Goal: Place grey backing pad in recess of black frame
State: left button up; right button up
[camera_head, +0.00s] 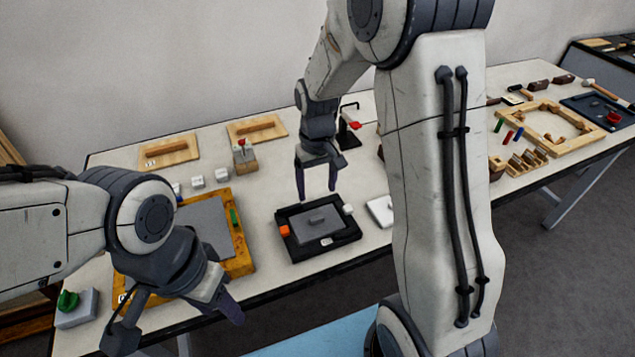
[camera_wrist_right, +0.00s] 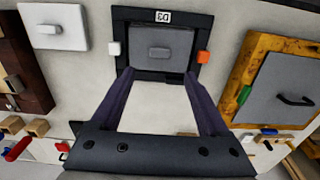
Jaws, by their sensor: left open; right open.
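The black frame (camera_head: 290,252) lies flat near the table's front edge. The grey backing pad (camera_head: 316,224), with a small raised grip, lies inside the frame's recess, and looks roughly square to it. In the right wrist view the pad (camera_wrist_right: 160,58) also sits within the black frame (camera_wrist_right: 190,15). An orange block (camera_head: 284,230) and a white block (camera_head: 348,209) sit at opposite sides of the frame. My right gripper (camera_head: 317,196) is open and empty, above and behind the frame, apart from the pad. My left gripper (camera_head: 178,318) is open and empty at the lower left.
A golden wood frame (camera_head: 240,264) with a grey panel stands left of the black frame. A white pad (camera_head: 380,211) lies to its right, partly behind my right arm. Two wooden boards (camera_head: 168,152) lie at the back. A green-knobbed block (camera_head: 76,308) is at the left corner.

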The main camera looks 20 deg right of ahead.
jog(key=s+a+r+n, duration=0.3)
jog(key=s+a+r, duration=0.3)
jog(key=s+a, duration=0.3)
jog(key=s+a+n, duration=0.2)
jog(key=s, duration=0.5)
jog(key=s+a+r+n+y, duration=0.1)
jog(key=s+a+n, duration=0.1)
jog(key=s, duration=0.5)
jog(key=shift+s+a+r, duration=0.3)
jog(key=shift+s+a, duration=0.05)
jog(key=shift+a, duration=0.15)
